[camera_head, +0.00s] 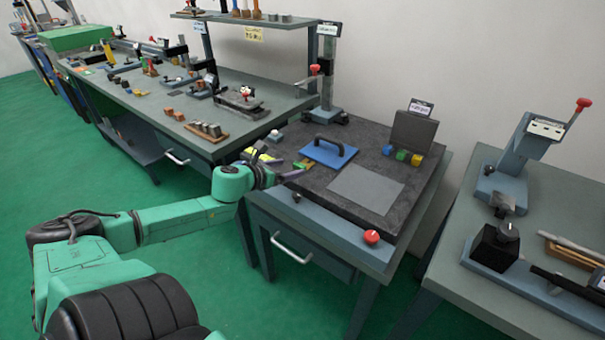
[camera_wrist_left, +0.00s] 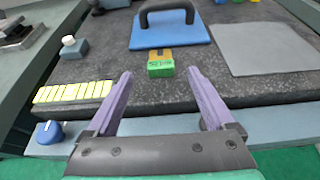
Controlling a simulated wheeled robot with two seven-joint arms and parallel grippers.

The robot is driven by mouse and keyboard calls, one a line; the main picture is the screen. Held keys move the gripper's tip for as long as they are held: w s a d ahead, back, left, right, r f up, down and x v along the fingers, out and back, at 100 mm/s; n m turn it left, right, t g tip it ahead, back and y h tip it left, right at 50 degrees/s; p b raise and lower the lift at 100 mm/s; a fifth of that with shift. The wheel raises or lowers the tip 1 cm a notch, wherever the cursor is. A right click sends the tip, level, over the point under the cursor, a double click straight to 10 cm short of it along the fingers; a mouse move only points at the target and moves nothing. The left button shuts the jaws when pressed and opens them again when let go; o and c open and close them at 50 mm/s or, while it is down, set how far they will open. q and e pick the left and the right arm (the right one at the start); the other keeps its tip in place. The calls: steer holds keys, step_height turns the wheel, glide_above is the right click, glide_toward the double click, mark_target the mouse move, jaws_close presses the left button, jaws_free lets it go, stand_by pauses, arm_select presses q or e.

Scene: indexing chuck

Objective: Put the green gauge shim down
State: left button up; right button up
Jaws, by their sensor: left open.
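The green gauge shim (camera_head: 303,165) lies on the dark speckled plate (camera_head: 330,135), close to the front edge of the blue plate. In the left wrist view the shim (camera_wrist_left: 160,66) shows a green labelled front and a brownish-yellow top. My left gripper (camera_head: 291,175) is open, with its two purple fingers (camera_wrist_left: 158,85) spread apart. Nothing is between the fingers. The shim lies ahead of the fingertips, roughly centred between them in the wrist view, and appears clear of both. My right gripper is not in view.
The blue plate with a black handle (camera_wrist_left: 168,30) stands just behind the shim. A bare grey mat (camera_head: 367,189) lies to the right. A yellow segmented strip (camera_wrist_left: 72,92) and a blue knob (camera_wrist_left: 48,132) are at left. A red knob (camera_head: 371,237) sits on the front edge.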

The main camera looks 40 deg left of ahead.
mark_target(297, 166)
arm_select(q)
steer(key=b+x, duration=0.3)
steer(key=x, duration=0.1)
steer(key=shift+s+f, duration=0.15)
steer(key=shift+w+f+b, duration=0.15)
steer(key=shift+w+b, duration=0.2)
steer(key=shift+w, duration=0.1)
jaws_close()
